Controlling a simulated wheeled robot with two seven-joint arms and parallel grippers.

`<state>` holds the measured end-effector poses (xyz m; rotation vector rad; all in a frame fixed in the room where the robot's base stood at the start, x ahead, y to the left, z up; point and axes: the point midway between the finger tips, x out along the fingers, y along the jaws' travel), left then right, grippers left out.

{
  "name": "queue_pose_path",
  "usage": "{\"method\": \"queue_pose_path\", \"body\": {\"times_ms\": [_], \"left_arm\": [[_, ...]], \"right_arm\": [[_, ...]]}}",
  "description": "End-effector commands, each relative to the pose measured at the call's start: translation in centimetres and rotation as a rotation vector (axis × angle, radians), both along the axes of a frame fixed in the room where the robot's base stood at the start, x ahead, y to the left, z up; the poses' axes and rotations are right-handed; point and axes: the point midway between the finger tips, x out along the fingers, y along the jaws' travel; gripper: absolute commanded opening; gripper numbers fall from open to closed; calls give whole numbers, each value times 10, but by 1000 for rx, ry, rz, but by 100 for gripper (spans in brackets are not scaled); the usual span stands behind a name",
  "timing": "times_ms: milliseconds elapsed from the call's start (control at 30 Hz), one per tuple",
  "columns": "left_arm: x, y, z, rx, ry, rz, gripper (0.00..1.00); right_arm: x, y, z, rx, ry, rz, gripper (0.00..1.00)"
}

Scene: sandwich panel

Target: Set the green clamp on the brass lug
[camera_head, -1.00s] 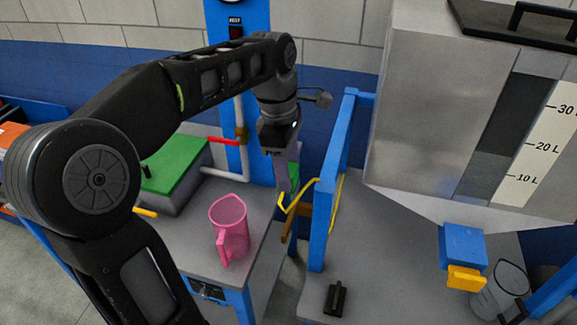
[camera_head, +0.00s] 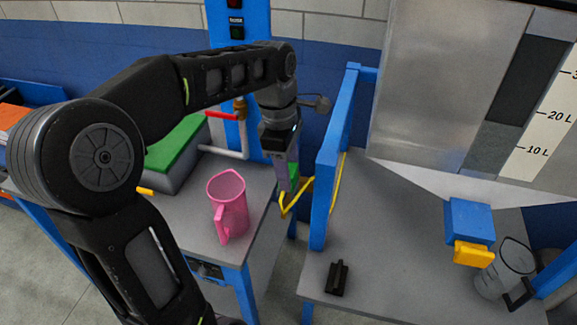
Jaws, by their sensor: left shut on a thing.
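My left gripper (camera_head: 285,172) points down beside the blue upright frame and is shut on the green clamp (camera_head: 294,176). Only a small green part of the clamp shows past the fingers. A yellow cable or strip (camera_head: 292,203) hangs just below the clamp and runs toward the frame. Whether it touches the clamp cannot be told. I cannot make out the brass lug now; the gripper or the blue frame may hide it. My right gripper is not in view.
A blue frame (camera_head: 328,170) rises close right of the gripper. A pink jug (camera_head: 232,205) and a green-lidded box (camera_head: 175,150) stand on the left bench. A black clip-like piece (camera_head: 338,278), a blue-and-yellow block (camera_head: 468,222) and a clear jug (camera_head: 508,265) are on the right.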

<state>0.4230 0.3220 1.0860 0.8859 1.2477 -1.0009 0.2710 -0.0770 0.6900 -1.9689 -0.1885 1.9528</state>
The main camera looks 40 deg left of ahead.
Motion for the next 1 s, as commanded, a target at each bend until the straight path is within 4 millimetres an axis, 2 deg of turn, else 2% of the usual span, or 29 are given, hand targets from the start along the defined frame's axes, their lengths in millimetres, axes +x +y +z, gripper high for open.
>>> {"method": "queue_pose_path", "body": {"times_ms": [100,333,1000], "left_arm": [[0,0,-13,0,1,0,0],[0,0,-26,0,0,0,0],[0,0,-30,0,0,0,0]], "right_arm": [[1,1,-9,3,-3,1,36],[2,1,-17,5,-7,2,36],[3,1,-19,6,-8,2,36]]}}
